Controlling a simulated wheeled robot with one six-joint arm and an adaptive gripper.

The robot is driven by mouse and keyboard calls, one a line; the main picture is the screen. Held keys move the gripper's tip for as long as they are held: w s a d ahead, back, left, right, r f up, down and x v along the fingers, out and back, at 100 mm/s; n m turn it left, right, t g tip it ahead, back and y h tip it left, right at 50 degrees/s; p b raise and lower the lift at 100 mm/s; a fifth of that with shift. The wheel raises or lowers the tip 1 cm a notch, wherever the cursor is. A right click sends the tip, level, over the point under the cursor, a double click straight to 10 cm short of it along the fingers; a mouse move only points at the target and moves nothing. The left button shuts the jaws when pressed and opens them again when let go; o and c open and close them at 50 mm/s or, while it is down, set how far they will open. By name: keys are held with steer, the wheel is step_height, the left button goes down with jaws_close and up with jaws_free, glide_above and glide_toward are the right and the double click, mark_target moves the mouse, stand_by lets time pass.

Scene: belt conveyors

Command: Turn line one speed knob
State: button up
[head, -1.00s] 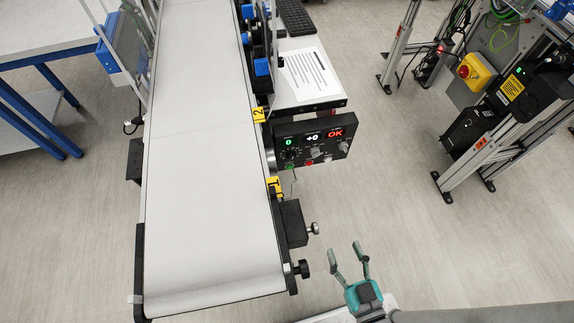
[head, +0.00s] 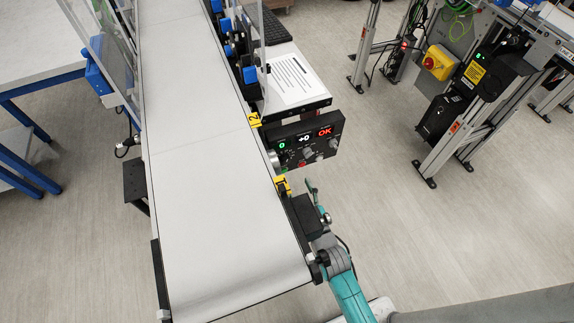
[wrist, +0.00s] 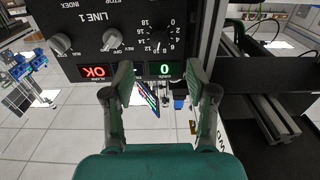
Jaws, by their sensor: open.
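The black LINE 1 control panel (head: 322,134) hangs on the right side of the conveyor. It appears upside down across the top of the wrist view (wrist: 80,25). The speed knob (wrist: 157,38) is dark, inside a ring of numbers, above the green "0" display (wrist: 164,69). My gripper (wrist: 159,76) is open and empty. Its fingers stand on either side of that display, below the knob in the picture and not around it. In the head view my gripper (head: 319,203) is just in front of the panel, beside the conveyor. Whether a fingertip touches the panel is unclear.
Two grey selector knobs (wrist: 112,39) (wrist: 60,44) and a red "OK" display (wrist: 95,72) share the panel. The white conveyor belt (head: 205,200) runs along its left. A black bracket (head: 303,214) juts from the belt's side near my arm.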

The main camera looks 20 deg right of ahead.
mark_target(286, 162)
steer(key=w, duration=0.9)
jaws_close()
